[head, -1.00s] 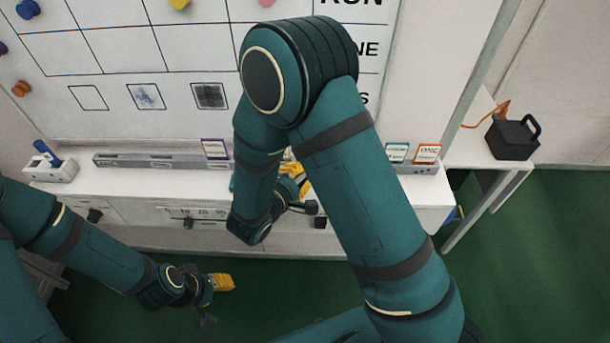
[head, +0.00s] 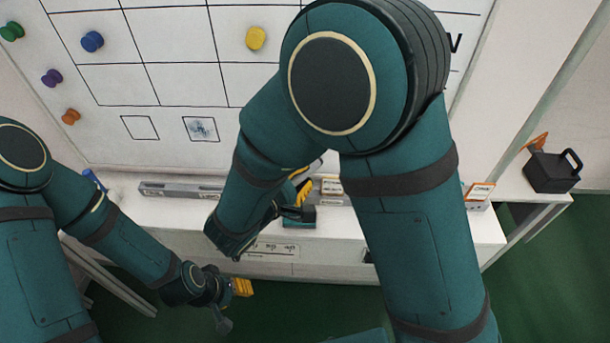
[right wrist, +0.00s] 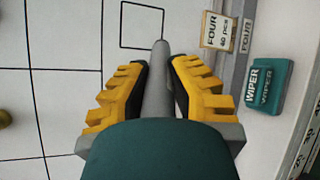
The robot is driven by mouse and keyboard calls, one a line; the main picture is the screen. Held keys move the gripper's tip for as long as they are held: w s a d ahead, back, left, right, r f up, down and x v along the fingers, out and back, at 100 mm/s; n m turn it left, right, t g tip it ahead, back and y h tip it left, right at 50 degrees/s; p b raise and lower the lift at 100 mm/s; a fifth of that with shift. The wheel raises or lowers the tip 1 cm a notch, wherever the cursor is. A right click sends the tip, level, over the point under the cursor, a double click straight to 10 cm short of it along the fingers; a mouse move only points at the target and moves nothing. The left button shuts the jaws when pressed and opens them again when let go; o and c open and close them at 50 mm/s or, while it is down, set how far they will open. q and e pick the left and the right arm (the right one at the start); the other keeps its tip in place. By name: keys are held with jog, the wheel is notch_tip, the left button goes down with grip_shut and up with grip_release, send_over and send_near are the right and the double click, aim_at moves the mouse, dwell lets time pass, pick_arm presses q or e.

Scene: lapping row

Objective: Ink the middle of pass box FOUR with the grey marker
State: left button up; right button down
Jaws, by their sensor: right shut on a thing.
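My right gripper (right wrist: 160,88) is shut on the grey marker (right wrist: 158,85), which points away from the palm. In the head view the right gripper (head: 300,188) is partly hidden by my arm, in front of the board's lower edge. In the right wrist view the marker's far end overlaps the lower right edge of a blank outlined box (right wrist: 141,24). A card (right wrist: 216,30) reading FOUR, 40 PCS is beside that box. I cannot tell whether the tip touches the board. My left gripper (head: 240,288) hangs low, away from the board; its jaw state is unclear.
A teal wiper (right wrist: 267,85) lies near the FOUR card. A black caddy (head: 552,171) stands at the right. My right arm hides much of the board.

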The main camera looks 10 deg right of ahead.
jog(key=w, duration=0.2)
jog(key=w+d+p, duration=0.1)
jog(key=w+p, duration=0.1)
jog(key=w, duration=0.1)
jog(key=shift+w+d, duration=0.35)
jog(key=shift+w+d, duration=0.2)
jog(key=shift+w, duration=0.55)
dwell(0.7)
jog(key=shift+d, duration=0.1)
jog(key=s+d+r+b, duration=0.2)
jog(key=d+b, duration=0.4)
jog(key=shift+d, duration=0.4)
dwell(3.4)
